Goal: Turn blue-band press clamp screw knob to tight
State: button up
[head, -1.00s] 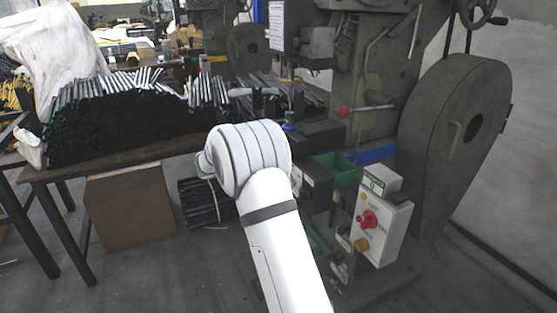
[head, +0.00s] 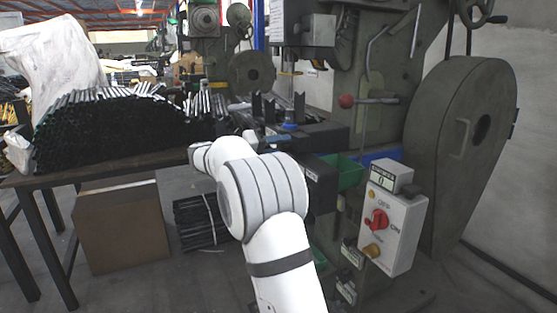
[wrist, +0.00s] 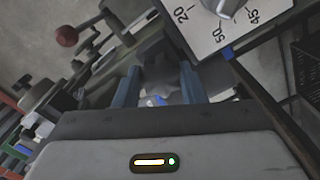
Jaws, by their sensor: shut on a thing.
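The blue-band press stands at the right of the head view, a dark green machine with a blue band (head: 378,155) low on its column. My gripper (wrist: 160,86) shows in the wrist view with its two blue-grey fingers shut on a grey knob (wrist: 162,72). A small blue patch shows low between the fingers. The fingers cover the knob's sides, and no tight or loose marking on it can be made out. In the head view my white arm reaches up to the press's work area, and its wrist hides most of the gripper and the knob.
A red ball lever (head: 346,101) sticks out of the press; a control box (head: 392,220) with a red switch stands at its right front. A white dial plate (wrist: 222,22) is close to the gripper's upper right. A table (head: 100,172) with stacked dark tubes stands left.

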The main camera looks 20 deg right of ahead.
jog(key=m+b, duration=0.1)
jog(key=m, duration=0.1)
jog(key=m+b, duration=0.2)
jog(key=shift+f+m, duration=0.2)
jog(key=shift+m, duration=2.1)
jog(key=o, duration=1)
jog(key=shift+r, duration=0.1)
